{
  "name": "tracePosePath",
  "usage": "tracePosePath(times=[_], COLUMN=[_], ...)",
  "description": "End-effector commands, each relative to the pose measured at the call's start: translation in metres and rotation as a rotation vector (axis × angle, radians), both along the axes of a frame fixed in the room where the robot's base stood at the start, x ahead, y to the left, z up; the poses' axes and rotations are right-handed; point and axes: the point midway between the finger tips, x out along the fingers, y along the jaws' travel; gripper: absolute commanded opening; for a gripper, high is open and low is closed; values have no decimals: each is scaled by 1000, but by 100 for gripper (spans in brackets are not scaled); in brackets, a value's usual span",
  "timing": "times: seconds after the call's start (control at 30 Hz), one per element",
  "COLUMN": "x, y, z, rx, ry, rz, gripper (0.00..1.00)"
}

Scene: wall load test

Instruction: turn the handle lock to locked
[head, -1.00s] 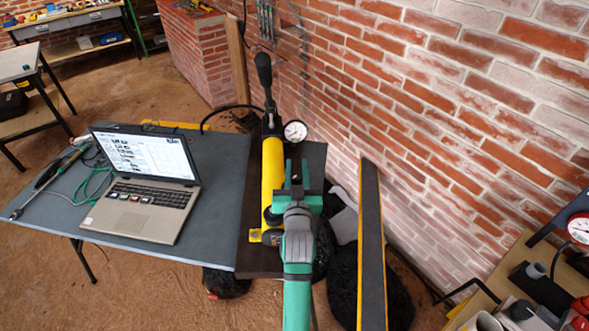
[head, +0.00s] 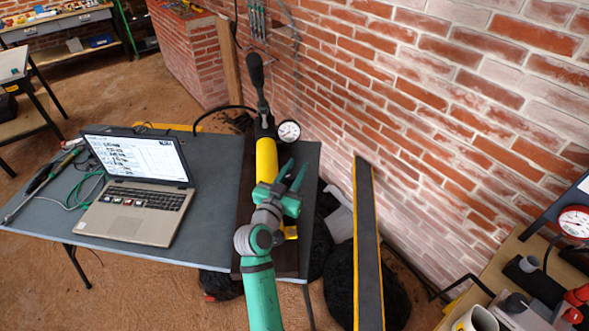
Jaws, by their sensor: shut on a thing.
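A hand pump with a yellow barrel (head: 266,158) lies on the table, its black handle (head: 259,85) sticking up at the far end. A round pressure gauge (head: 289,131) sits beside the pump's far end. My green gripper (head: 291,178) is over the near part of the barrel, its fingers slanting up and right. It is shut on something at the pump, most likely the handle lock. The jaws hide the held part, so I cannot read the lock's position.
An open laptop (head: 135,187) stands on the grey table (head: 212,165), with tools and cables to its left. A long dark plank with yellow edges (head: 367,245) stands right of the pump, near the brick wall (head: 430,100). Another bench (head: 510,260) with a gauge and mugs is at lower right.

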Motion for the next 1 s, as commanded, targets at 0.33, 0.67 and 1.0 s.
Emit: tracePosePath(times=[0.33,0.67,1.0], x=[0,0,-1], y=[1,0,0], z=[-2,-3,-1], rx=[2,2,1], ry=[4,5,2], rz=[-30,-30,-31], gripper=[4,36,45])
